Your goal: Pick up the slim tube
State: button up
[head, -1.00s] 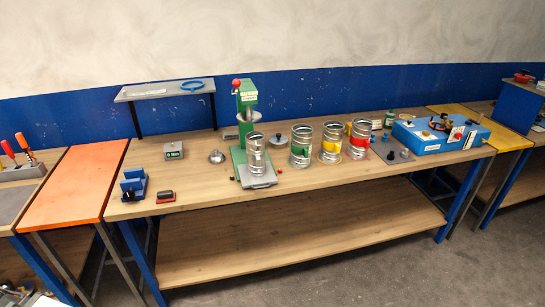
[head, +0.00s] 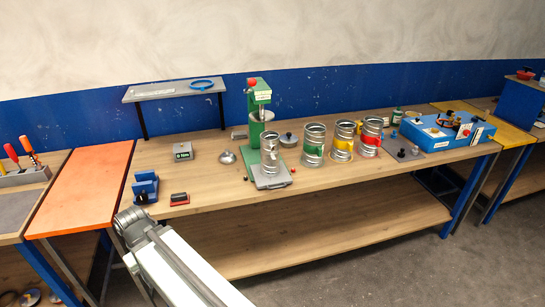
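I cannot tell for certain which piece is the slim tube. Several metal ribbed tubes stand upright on the wooden workbench (head: 225,203). One plain silver tube (head: 270,156) with a pale label stands on the plate of the green press. To its right are a tube with a green band (head: 313,147), one with a yellow band (head: 343,142) and one with a red band (head: 370,138). My arm enters at the bottom left, in front of the bench, apart from all the tubes. My gripper itself does not show.
The green press (head: 258,115) has a red knob. A grey shelf (head: 173,89) holds a blue ring (head: 201,84). A blue holder (head: 145,187), a red-black block (head: 179,198) and a scale (head: 183,152) sit left. A blue box (head: 447,130) sits right. The front middle bench is clear.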

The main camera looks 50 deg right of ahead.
aim_at(271, 156)
jog(key=z, duration=0.1)
jog(key=i, duration=1)
jog(key=u, duration=0.1)
